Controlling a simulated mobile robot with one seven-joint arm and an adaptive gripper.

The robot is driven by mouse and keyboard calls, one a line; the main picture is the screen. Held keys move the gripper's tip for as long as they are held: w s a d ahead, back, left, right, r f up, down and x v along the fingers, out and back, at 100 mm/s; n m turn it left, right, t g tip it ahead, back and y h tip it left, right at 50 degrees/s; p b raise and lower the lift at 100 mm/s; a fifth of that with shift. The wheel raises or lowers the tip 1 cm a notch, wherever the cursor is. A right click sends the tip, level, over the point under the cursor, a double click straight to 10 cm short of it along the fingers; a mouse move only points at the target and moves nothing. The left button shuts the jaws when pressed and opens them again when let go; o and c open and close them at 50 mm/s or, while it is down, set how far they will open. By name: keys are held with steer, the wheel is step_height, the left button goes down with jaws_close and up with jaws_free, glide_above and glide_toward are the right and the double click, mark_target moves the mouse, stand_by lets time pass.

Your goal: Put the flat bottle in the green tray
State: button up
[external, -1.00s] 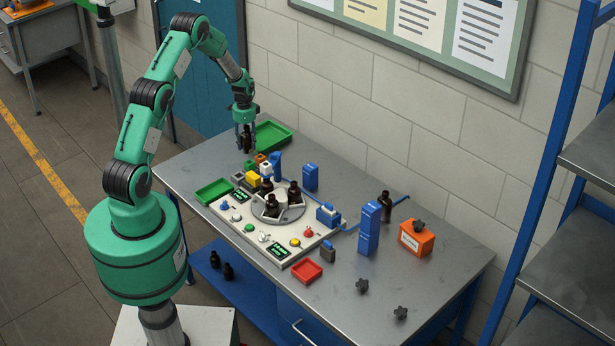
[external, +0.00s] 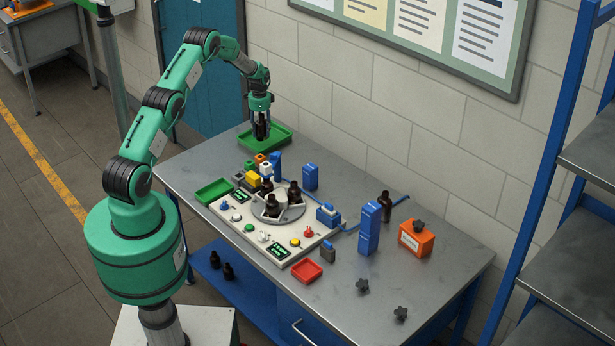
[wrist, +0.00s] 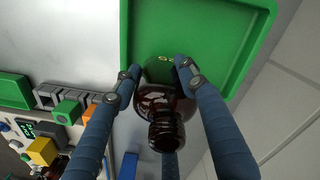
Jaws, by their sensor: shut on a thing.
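My gripper (external: 261,127) is shut on a dark amber bottle (external: 261,131) and holds it upright over the green tray (external: 282,139) at the back left of the table. In the wrist view the bottle (wrist: 163,118) sits between the two blue-grey fingers (wrist: 155,75), its open neck toward the camera. The green tray (wrist: 205,25) spreads beneath and beyond it. The bottle's base is hidden in the wrist view, and I cannot tell whether it touches the tray floor.
A smaller green tray (external: 213,191) lies left of the control panel (external: 250,224). More amber bottles stand on the round turntable (external: 278,212), and another bottle (external: 384,204) stands at the back right. A red tray (external: 307,271), blue blocks and an orange box (external: 416,238) stand farther right.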

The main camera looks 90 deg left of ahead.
mark_target(261, 114)
steer(key=shift+w+a, duration=0.15)
steer(key=shift+a, duration=0.2)
steer(key=shift+f, duration=1.75)
steer(key=shift+f, duration=0.15)
steer(key=o, duration=1.3)
steer(key=shift+c, duration=0.2)
step_height(261, 114, up, 12)
steer(key=shift+r, duration=0.1)
